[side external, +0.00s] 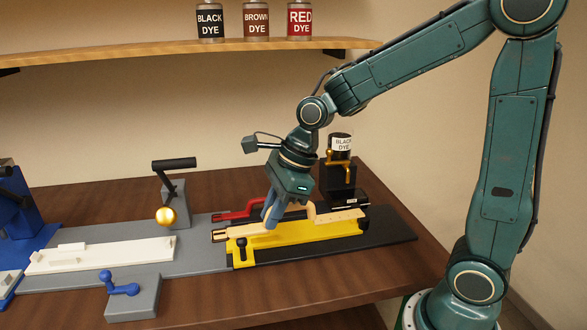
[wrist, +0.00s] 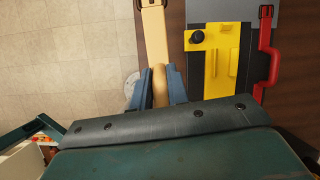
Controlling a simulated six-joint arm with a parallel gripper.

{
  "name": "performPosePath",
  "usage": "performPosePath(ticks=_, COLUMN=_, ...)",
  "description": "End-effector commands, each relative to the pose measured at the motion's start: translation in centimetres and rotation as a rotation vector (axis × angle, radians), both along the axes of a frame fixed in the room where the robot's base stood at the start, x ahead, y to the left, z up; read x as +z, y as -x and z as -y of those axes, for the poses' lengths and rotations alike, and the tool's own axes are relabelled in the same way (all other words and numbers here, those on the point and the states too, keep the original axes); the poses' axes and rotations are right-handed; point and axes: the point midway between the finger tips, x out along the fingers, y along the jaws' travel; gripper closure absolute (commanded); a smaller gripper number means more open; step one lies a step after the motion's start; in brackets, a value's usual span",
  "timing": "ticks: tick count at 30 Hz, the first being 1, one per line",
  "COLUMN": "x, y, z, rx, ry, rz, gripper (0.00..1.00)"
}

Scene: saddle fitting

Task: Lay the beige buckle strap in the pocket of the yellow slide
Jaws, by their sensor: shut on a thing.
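My gripper (side external: 269,218) is shut on the beige buckle strap (side external: 335,217), which is held roughly level with its dark buckle end at the left. The strap also shows in the wrist view (wrist: 155,38), between my blue fingers (wrist: 158,88). The yellow slide (side external: 300,246) lies beneath and behind the strap in the side view. In the wrist view the yellow slide (wrist: 222,75) is to the right of the strap, roughly parallel and apart from it, with its pocket area uncovered. The strap partly hides the slide's top in the side view.
A dye bottle (side external: 341,145) on a black stand with a gold lever stands behind.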

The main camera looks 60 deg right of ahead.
Motion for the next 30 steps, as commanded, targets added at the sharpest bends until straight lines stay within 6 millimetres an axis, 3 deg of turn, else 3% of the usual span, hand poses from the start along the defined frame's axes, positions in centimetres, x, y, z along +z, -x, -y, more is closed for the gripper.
performPosePath(ticks=9, x=-6.1, y=0.1, z=0.0, rx=0.002, ry=0.0, rz=-0.007, gripper=1.0)
performPosePath(ticks=18, x=-10.6, y=0.1, z=0.0, rx=0.001, ry=0.0, rz=-0.005, gripper=1.0)
performPosePath(ticks=24, x=-12.2, y=0.0, z=0.0, rx=0.001, ry=0.0, rz=0.0, gripper=1.0)
performPosePath(ticks=30, x=-12.4, y=0.0, z=0.0, rx=0.002, ry=0.0, rz=0.001, gripper=1.0)
